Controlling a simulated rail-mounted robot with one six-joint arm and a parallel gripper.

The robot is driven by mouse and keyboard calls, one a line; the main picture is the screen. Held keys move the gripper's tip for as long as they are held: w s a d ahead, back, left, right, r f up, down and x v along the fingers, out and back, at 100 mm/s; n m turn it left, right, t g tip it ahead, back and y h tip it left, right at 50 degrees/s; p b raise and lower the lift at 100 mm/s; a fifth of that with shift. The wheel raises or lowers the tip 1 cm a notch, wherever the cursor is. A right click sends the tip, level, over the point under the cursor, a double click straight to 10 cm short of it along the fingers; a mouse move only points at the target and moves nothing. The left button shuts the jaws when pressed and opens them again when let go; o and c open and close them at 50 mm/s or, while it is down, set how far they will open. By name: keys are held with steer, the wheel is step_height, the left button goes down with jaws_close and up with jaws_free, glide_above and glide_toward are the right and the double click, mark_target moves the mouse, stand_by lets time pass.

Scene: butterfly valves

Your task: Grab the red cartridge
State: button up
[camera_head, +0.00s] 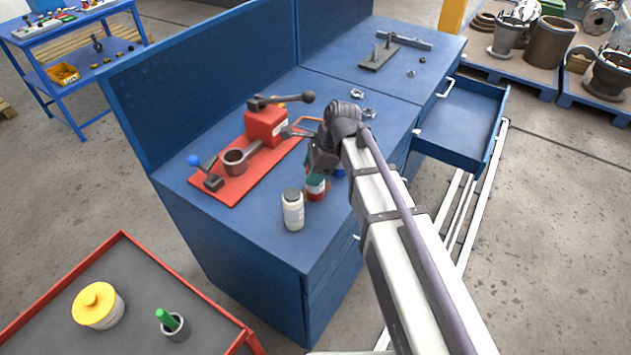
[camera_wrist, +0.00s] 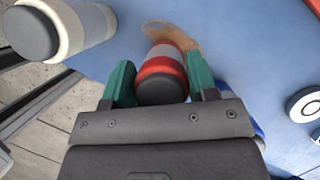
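The red cartridge (camera_head: 316,188) stands on the blue bench top near its front edge. It has a white band and a dark cap, and it also shows in the wrist view (camera_wrist: 162,72). My gripper (camera_wrist: 161,78) is low over the bench with its green fingers on either side of the cartridge. A narrow gap shows at the left finger; the right finger is very close to the cartridge, and I cannot tell whether it touches. In the head view my gripper (camera_head: 318,170) partly covers the cartridge.
A white bottle with a dark cap (camera_head: 293,210) stands close to the left, also in the wrist view (camera_wrist: 65,27). A blue object (camera_wrist: 256,128) is partly hidden behind my gripper. A red press (camera_head: 266,126) on a red plate stands behind. An open drawer (camera_head: 462,118) is at right.

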steer(key=c, duration=0.5)
